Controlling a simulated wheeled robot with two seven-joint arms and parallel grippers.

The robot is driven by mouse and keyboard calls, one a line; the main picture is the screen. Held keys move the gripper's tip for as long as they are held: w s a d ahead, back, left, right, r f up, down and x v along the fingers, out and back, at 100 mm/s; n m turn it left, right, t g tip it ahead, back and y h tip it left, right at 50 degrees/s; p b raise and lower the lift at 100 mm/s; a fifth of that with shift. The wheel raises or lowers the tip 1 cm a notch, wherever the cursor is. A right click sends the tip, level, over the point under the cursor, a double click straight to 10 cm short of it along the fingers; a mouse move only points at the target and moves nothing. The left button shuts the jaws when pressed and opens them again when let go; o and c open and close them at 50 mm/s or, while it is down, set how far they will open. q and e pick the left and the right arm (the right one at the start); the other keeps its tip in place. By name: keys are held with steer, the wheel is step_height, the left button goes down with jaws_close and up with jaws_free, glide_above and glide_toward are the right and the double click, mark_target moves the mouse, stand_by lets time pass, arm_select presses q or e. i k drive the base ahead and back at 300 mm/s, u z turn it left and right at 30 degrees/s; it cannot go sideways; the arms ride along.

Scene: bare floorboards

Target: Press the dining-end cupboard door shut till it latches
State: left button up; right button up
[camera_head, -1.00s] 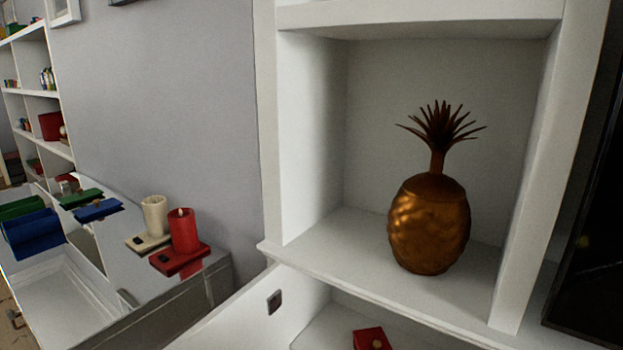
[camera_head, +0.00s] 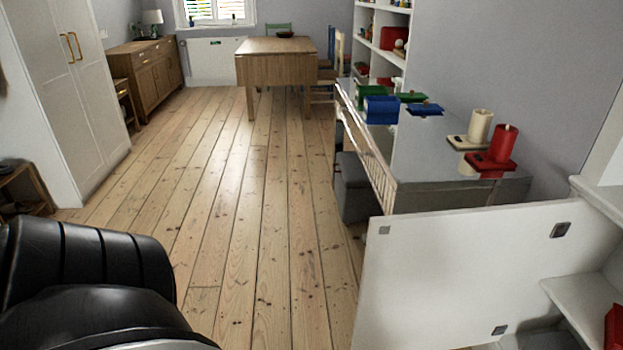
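A white cupboard door (camera_head: 455,272) stands wide open at the lower right, swung out from the white cupboard (camera_head: 598,262) at the right edge. Its inner face shows, with metal hinge fittings near the cupboard and a small grey plate (camera_head: 384,230) at the top corner of its free edge. The door's lower edge is partly cut off by the frame. Neither of my grippers shows. A black ribbed part of my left arm fills the lower left corner, well apart from the door.
A tall white wardrobe (camera_head: 75,85) stands left, and a wooden table (camera_head: 283,60) at the far end. Bare floorboards (camera_head: 250,210) between them are clear.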

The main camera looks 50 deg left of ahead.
mark_target(446, 279)
steer(key=u, duration=0.9)
steer(key=i, duration=0.55)
steer(key=u, duration=0.45)
steer(key=k, duration=1.25)
steer(key=u, duration=0.7)
steer(key=i, duration=1.45)
steer(key=z, duration=0.85)
